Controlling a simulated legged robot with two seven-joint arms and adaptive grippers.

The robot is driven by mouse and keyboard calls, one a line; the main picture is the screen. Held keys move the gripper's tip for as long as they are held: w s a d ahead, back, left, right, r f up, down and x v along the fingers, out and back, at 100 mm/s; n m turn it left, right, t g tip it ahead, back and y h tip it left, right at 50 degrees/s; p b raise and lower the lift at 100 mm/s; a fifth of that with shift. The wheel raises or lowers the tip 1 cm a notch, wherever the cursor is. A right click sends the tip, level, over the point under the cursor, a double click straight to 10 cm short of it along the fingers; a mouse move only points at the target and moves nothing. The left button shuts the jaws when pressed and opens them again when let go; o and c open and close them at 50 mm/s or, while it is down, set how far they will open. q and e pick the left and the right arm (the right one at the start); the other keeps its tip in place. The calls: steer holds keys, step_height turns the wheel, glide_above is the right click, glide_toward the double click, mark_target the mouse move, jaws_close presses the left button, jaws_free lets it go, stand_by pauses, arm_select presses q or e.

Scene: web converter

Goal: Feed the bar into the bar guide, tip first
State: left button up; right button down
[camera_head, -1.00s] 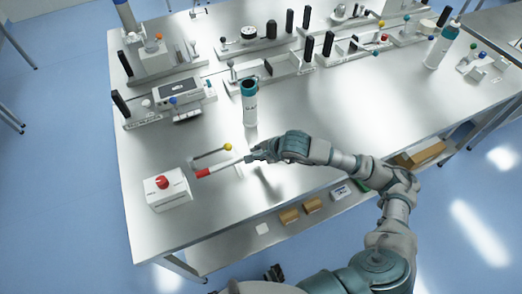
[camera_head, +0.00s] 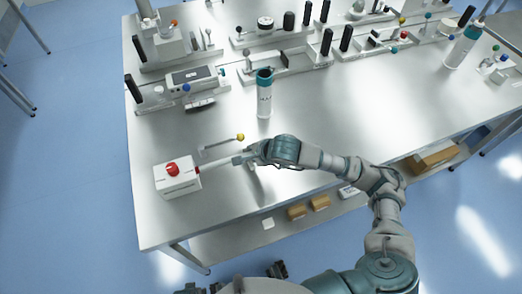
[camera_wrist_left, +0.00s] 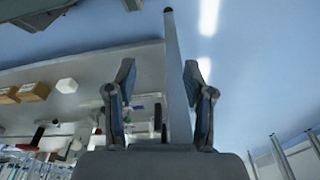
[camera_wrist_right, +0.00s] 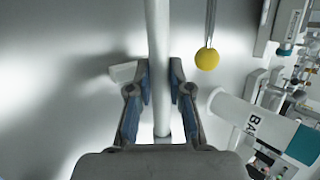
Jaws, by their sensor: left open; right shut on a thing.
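The pale bar (camera_head: 220,165) lies roughly level above the bench and points left. Its far end reaches the right side of the white box with a red knob (camera_head: 172,186), which looks like the bar guide. The red tip is almost hidden there; I cannot tell how deep it sits. My right gripper (camera_head: 246,157) is shut on the bar's rear part. The right wrist view shows the bar (camera_wrist_right: 158,35) running straight out between the fingers (camera_wrist_right: 159,70). My left gripper (camera_wrist_left: 160,80) is open, low and away from the bar, below the bench top.
A lever with a yellow ball (camera_head: 240,137) stands just behind the bar. A white bottle with a teal cap (camera_head: 264,98) stands farther back. A device with a screen (camera_head: 191,77) and several fixtures line the back. The bench front (camera_head: 240,205) is bare.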

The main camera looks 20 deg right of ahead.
steer(key=shift+s+a+f, duration=0.15)
steer(key=shift+a, duration=0.45)
steer(key=shift+s+a+f, duration=0.1)
steer(key=shift+a+f, duration=0.05)
steer(key=shift+a, duration=0.4)
steer(key=shift+w+a+f, duration=0.1)
steer(key=shift+w+a, duration=0.1)
steer(key=shift+a, duration=0.7)
steer(key=shift+s+a, duration=0.1)
steer(key=shift+a, duration=0.25)
arm_select(q)
steer(key=shift+w+r, duration=0.1)
steer(key=shift+r, duration=0.5)
arm_select(e)
steer(key=shift+a, duration=0.2)
arm_select(q)
steer(key=shift+d+b, duration=0.1)
steer(key=shift+b, duration=0.2)
arm_select(e)
steer(key=shift+d, duration=0.15)
arm_select(q)
steer(key=shift+d+f, duration=0.1)
steer(key=shift+f, duration=0.1)
arm_select(e)
steer(key=shift+d+f, duration=0.1)
steer(key=shift+f, duration=0.05)
